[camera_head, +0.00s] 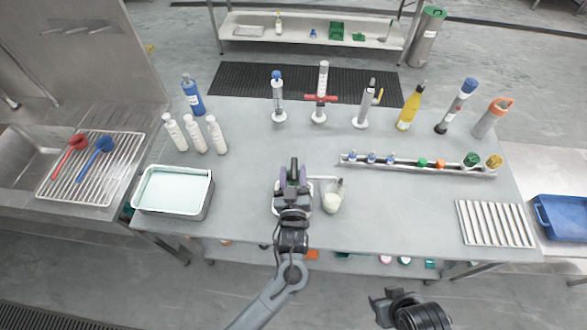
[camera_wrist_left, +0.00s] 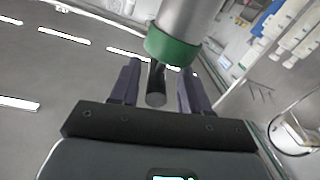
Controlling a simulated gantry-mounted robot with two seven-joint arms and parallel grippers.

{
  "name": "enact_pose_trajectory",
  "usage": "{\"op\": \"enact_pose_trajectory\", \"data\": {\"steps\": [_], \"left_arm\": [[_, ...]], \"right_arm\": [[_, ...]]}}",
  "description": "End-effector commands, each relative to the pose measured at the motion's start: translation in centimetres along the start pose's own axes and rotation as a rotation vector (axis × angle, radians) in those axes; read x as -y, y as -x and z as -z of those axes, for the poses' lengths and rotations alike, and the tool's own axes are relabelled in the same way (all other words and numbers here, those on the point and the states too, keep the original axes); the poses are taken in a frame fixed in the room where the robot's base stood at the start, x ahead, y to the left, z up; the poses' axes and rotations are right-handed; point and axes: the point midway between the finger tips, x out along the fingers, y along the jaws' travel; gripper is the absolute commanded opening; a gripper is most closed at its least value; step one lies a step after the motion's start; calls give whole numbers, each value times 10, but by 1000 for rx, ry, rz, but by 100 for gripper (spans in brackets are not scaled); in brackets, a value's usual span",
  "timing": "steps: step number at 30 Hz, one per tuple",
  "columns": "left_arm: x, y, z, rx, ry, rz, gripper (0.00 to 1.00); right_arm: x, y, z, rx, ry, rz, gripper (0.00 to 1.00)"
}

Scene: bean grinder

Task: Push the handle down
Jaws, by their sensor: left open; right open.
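My left gripper (camera_head: 293,178) is over a small appliance, apparently the grinder, at the front middle of the table and hides most of it. In the left wrist view my left gripper (camera_wrist_left: 160,82) is open, with two purple-grey fingers apart. A short dark handle (camera_wrist_left: 156,96) with a round end lies between them. It comes from below a grey cylinder with a green ring (camera_wrist_left: 170,50). I cannot tell whether a finger touches the handle. My right gripper (camera_head: 385,306) is open and empty, off the table's front edge.
A glass cup (camera_head: 333,197) with pale contents stands just right of my left gripper. A white tray (camera_head: 209,198) is to the left. White bottles (camera_head: 197,133), dispensers and a rack (camera_head: 400,164) stand behind. The table's front right middle is clear.

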Motion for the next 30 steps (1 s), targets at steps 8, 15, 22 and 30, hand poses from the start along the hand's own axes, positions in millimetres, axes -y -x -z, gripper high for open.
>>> {"op": "enact_pose_trajectory", "data": {"steps": [8,15,22,30], "left_arm": [[0,50,-2,4,0,0,46],[0,80,-2,4,0,0,46],[0,88,-1,4,-1,0,46],[0,88,-1,3,-1,0,46]], "right_arm": [[0,-2,0,0,0,0,45],[0,-3,-1,0,0,0,45],[0,-4,-1,0,0,0,45],[0,-4,-1,0,0,0,45]]}}
